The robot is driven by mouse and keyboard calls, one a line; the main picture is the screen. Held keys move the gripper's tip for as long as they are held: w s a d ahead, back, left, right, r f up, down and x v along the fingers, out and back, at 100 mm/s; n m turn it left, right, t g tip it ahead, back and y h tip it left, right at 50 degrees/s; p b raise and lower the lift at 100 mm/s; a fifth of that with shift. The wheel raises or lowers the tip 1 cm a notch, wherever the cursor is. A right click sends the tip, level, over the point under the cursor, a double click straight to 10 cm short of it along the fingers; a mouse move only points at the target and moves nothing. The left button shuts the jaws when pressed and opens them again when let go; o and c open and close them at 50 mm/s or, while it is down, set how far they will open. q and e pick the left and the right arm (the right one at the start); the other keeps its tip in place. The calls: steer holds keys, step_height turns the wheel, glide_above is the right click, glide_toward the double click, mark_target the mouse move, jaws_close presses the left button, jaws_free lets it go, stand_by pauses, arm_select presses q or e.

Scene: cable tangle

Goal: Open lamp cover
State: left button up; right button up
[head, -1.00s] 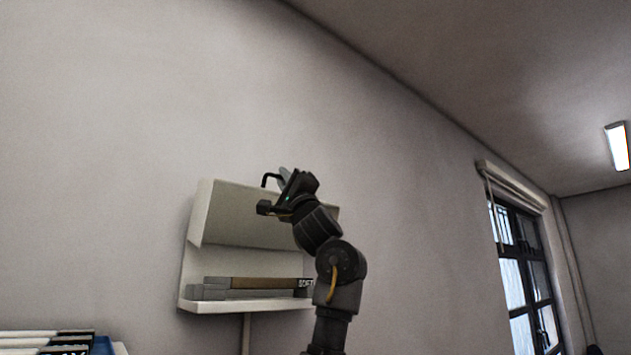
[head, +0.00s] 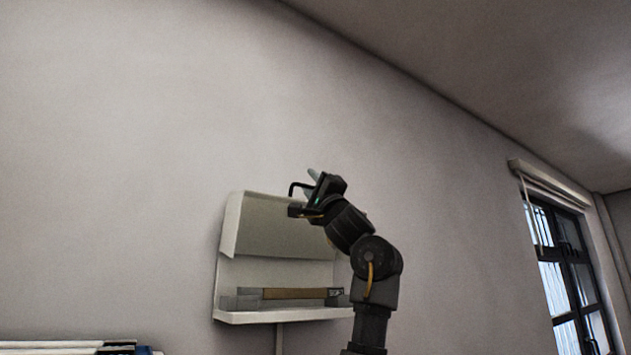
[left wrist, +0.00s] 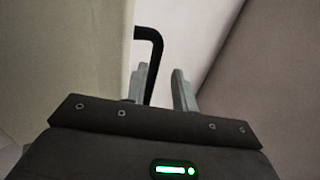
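A pale box-like lamp unit (head: 223,290) is on the wall in the head view, with a pale cover panel (head: 265,225) across its upper part. Grey and brown bars (head: 300,293) show in its open lower part. A black bent handle (head: 291,190) is at the panel's right; it also shows in the left wrist view (left wrist: 150,36), beside a pale panel surface (left wrist: 80,50). My left gripper (head: 313,180) is at the handle. In the left wrist view its fingers (left wrist: 160,75) are apart, with the rod running down between them; contact is unclear. My right gripper is not in view.
A barred window (head: 568,270) with a rolled blind is at the right. Dark and white items (head: 80,347) show at the bottom left edge. The wall above and left of the unit is bare.

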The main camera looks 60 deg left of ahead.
arm_select(q)
steer(key=shift+s+r+g, duration=0.15)
steer(key=shift+r+g, duration=0.15)
steer(key=shift+r, duration=0.1)
steer(key=shift+d, duration=0.1)
steer(key=a+f+b+v, duration=0.1)
steer(key=b+v, duration=0.6)
steer(key=v, duration=0.3)
steer(key=shift+d+f, duration=0.25)
